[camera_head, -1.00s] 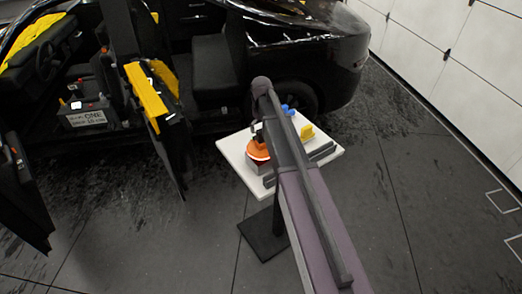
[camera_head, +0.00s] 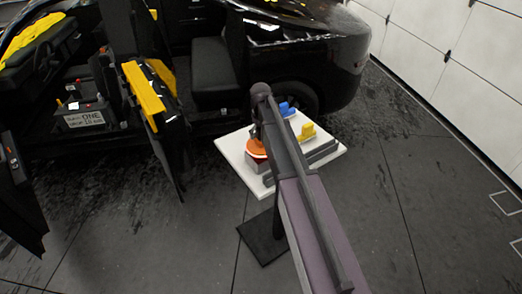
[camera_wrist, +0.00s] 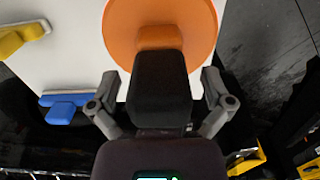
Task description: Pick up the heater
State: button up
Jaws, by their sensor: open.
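What looks like the heater, a round orange disc (camera_head: 257,149) with dark parts above it, is at the left part of a white tabletop. In the wrist view its orange disc (camera_wrist: 128,30) is at top centre, with a black block (camera_wrist: 160,88) in front of it. My gripper (camera_wrist: 160,92) is open, with one grey finger on each side of the black block. I cannot tell whether the fingers touch it. In the head view my arm hides most of the gripper and part of the heater.
The white table (camera_head: 232,158) also holds a blue tool (camera_head: 287,108), a yellow tool (camera_head: 306,132) and dark bars (camera_head: 318,154). A black car (camera_head: 310,50) with open doors stands behind and to the left. Floor at the right is clear, up to a white wall (camera_head: 450,50).

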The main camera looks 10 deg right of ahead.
jog(key=shift+f, duration=0.15)
dwell(0.5)
jog(key=c, duration=1.3)
